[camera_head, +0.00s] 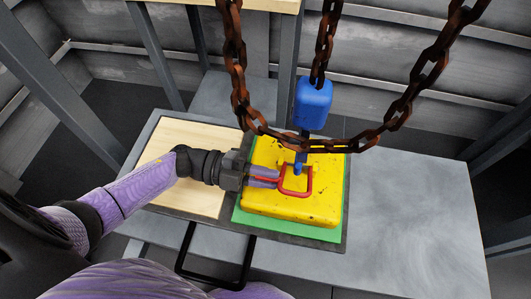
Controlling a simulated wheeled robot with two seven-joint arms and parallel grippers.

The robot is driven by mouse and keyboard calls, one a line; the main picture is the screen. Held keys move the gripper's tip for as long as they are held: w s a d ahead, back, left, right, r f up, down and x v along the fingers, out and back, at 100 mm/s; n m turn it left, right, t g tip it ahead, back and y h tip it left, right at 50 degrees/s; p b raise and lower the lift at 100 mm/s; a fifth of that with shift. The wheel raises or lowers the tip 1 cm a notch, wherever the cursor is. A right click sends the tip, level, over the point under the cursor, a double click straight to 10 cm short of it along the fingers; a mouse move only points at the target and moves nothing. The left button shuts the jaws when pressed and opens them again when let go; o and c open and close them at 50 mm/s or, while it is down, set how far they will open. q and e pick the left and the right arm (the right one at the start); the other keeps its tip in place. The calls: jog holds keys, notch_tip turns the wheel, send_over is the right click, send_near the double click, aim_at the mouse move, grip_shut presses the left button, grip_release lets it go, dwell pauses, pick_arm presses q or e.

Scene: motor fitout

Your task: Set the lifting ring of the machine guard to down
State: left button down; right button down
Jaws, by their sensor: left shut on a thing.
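The machine guard (290,211) is a worn yellow, square block on a green mat. Its red lifting ring (311,184) is a squared loop near the middle of the guard's top. My left gripper (278,180) comes in from the left, low over the guard, and its fingers are shut on the left side of the ring. The fingers hide part of that side. From this high view I cannot tell exactly how far the ring is tilted. My right gripper is out of view.
A blue hoist block (313,103) with a blue hook (299,164) hangs just behind the ring. A rusty chain (357,140) loops around it. A green mat (240,217) lies under the guard. The grey table (420,225) is clear on the right.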

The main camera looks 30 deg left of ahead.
pick_arm(q)
jog(key=shift+s+f+m, duration=0.25)
jog(key=shift+f+m, duration=0.3)
jog(key=shift+m, duration=0.45)
jog(key=c, duration=0.6)
grip_release()
jog(key=v, duration=1)
jog(key=shift+d, duration=0.1)
